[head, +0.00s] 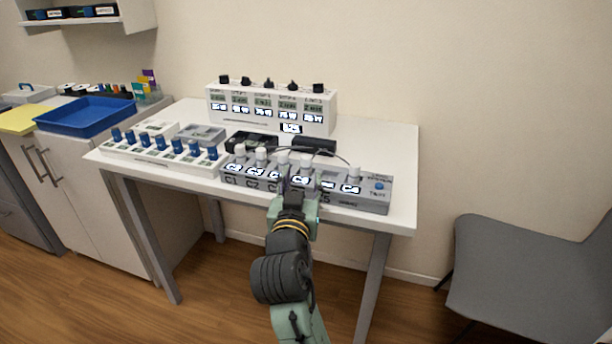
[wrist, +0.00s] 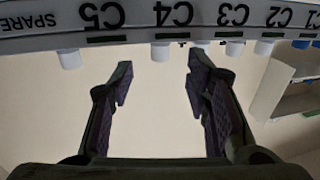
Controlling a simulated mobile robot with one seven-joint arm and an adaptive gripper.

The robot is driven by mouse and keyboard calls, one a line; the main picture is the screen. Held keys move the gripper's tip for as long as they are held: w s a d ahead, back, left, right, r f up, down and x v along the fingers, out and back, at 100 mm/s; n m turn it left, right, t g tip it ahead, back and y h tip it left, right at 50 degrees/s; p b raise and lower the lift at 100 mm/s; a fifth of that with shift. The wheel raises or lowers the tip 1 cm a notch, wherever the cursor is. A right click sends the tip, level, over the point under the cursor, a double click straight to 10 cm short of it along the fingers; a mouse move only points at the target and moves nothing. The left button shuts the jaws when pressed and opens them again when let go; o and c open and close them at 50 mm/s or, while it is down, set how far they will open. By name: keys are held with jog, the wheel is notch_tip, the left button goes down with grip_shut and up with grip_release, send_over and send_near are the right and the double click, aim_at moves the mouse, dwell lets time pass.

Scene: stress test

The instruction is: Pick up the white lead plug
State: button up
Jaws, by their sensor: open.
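Several white lead plugs stand upright in a row on a grey test panel (head: 345,203) marked with C labels. A white plug (wrist: 160,53) near the C4 label shows beyond the gap between the fingertips. Another white plug (wrist: 70,58) is near C5. Which plug is meant cannot be told.
A white strip with blue knobs (head: 163,144) is left of the panel. Black devices with cables (head: 314,145) and a white display box (head: 268,108) stand behind. The white table's right end (head: 390,150) is clear. A grey chair (head: 525,270) stands right.

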aim_at(305, 163)
jog(key=w, duration=0.1)
jog(key=w+p, duration=0.1)
jog(key=w, duration=0.1)
jog(key=shift+w+d+r, duration=0.1)
jog(key=shift+d+r, duration=0.05)
jog(key=shift+d, duration=0.05)
jog(key=w+p, duration=0.2)
jog(key=w, duration=0.1)
jog(key=shift+w+d, duration=0.2)
jog(key=shift+w, duration=0.7)
jog(key=shift+c, duration=0.4)
grip_shut()
